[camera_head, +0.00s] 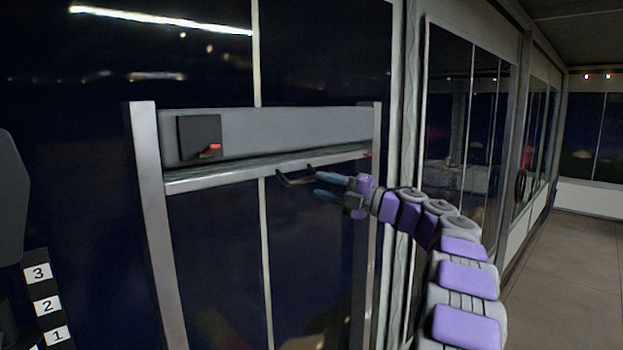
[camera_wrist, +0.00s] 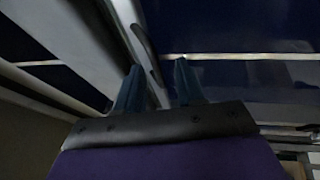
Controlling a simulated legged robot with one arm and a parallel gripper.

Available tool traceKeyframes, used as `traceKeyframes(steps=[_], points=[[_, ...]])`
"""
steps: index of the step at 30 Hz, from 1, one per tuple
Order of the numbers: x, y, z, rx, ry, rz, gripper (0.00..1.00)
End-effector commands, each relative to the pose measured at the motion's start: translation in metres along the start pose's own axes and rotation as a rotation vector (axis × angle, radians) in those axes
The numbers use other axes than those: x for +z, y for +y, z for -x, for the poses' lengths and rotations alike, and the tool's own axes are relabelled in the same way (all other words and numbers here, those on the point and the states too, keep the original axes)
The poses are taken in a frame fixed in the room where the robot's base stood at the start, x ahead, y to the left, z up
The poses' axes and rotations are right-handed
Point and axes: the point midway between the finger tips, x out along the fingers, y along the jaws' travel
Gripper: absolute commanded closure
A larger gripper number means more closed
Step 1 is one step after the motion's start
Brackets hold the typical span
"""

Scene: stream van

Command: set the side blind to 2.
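The side blind is a grey panel (camera_head: 270,130) with a pale bottom bar (camera_head: 225,177) between two upright metal posts. A dark looped handle (camera_head: 290,180) hangs from the bar's underside; a dark strip that looks like this handle shows in the wrist view (camera_wrist: 146,42). A scale plate (camera_head: 46,305) with the numbers 3, 2 and 1 from top to bottom stands at the lower left. My gripper (camera_head: 316,184) is open beside the handle's right end. In the wrist view its blue fingers (camera_wrist: 158,64) stand apart, with the strip lying ahead, between their lines. Contact cannot be told.
A black box with a red lever (camera_head: 208,150) sits on the panel's left end. A small red mark (camera_head: 368,154) is near the right post (camera_head: 376,130). The left post (camera_head: 150,200) frames the other side. Open floor (camera_head: 565,260) lies to the right.

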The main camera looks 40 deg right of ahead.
Motion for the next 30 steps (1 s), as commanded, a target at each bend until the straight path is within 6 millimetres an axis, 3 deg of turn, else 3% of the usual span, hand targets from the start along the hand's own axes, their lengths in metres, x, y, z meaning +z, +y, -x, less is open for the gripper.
traceKeyframes(steps=[3,7,20,30], points=[[-0.009,0.003,-0.026,-0.004,0.005,0.003,0.62],[-0.008,0.003,-0.040,-0.004,0.003,0.004,0.62],[0.009,-0.003,-0.038,0.003,-0.002,-0.007,0.62],[-0.009,0.003,-0.048,-0.003,0.004,0.004,0.94]])
